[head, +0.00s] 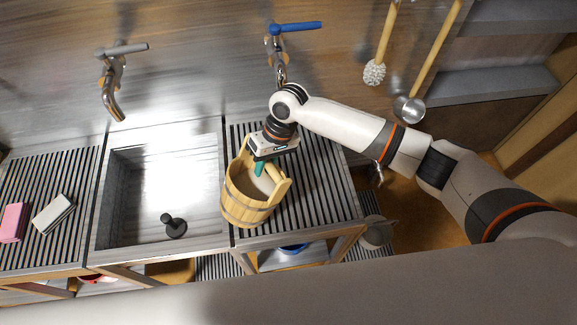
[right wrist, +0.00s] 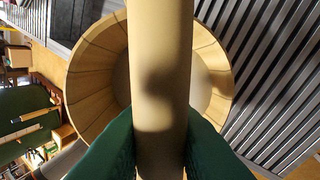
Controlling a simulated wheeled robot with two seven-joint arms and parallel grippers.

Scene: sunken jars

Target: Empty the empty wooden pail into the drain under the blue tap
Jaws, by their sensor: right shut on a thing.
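The wooden pail (head: 250,205) is over the slatted drainboard (head: 325,200) to the right of the sink; I cannot tell whether it touches the slats. It looks about upright. Its pale inside shows no contents, though the handle hides part of it. My right gripper (head: 262,166) is shut on the pail's handle bar. In the right wrist view the handle (right wrist: 160,85) runs between the green fingers, with the pail's round wall (right wrist: 95,75) below. The blue tap (head: 296,27) is on the back wall above the drainboard. I see no drain opening under it. My left gripper is not in view.
The sink basin (head: 140,180) has a black stopper-like thing (head: 173,226) in it, below a grey-handled tap (head: 122,49). A pink sponge (head: 13,222) and a whitish block (head: 53,213) lie on the left slats. A brush (head: 374,72) and a ladle (head: 409,108) hang at right.

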